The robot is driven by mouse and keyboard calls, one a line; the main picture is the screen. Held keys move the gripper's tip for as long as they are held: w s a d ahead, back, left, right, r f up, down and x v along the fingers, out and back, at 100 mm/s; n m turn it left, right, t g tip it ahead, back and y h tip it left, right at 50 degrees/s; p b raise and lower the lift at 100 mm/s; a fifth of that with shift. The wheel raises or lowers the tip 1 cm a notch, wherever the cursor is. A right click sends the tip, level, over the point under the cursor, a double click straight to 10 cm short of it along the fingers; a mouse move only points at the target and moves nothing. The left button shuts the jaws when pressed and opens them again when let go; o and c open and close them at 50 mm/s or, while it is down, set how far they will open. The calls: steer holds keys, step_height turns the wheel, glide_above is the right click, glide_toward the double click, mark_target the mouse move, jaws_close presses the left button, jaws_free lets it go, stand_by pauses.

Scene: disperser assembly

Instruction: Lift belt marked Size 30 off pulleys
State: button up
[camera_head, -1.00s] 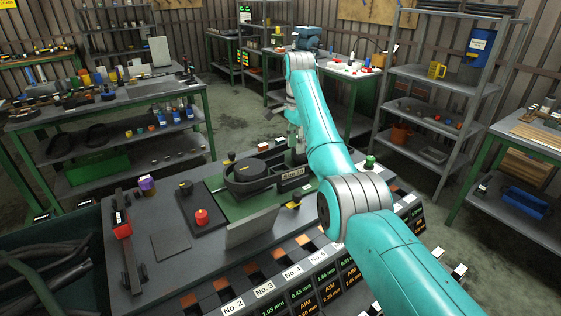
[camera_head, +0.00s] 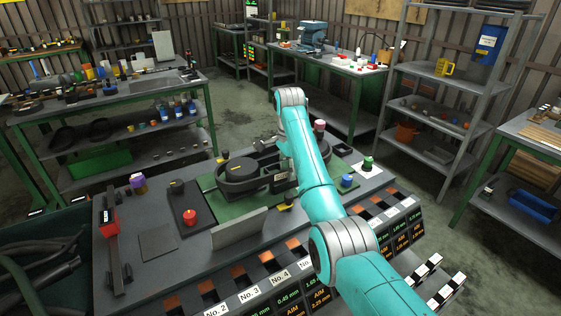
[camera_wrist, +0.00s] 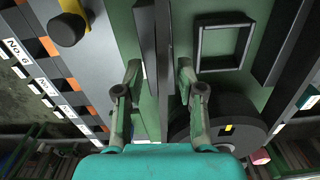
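In the head view, a dark round pulley (camera_head: 241,169) with a black belt around it stands on the green plate (camera_head: 206,184) of the bench. The second pulley and much of the belt's far run are hidden by my arm. In the wrist view, my gripper (camera_wrist: 159,67) points at the plate with its two fingers apart. Narrow dark upright strips (camera_wrist: 164,50), probably belt runs, lie between or just beyond the fingertips; I cannot tell whether they touch. A dark pulley with a yellow mark (camera_wrist: 218,125) is at lower right. No Size 30 marking is readable now.
A hollow square frame (camera_wrist: 224,46) is beside the right finger. A red knob (camera_head: 190,216) and an upright grey panel (camera_head: 240,224) stand near the pulley. Numbered compartments line the bench's front edge. A green knob (camera_head: 367,163) stands at right.

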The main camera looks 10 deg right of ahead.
jaws_close()
steer(key=shift+r, duration=0.15)
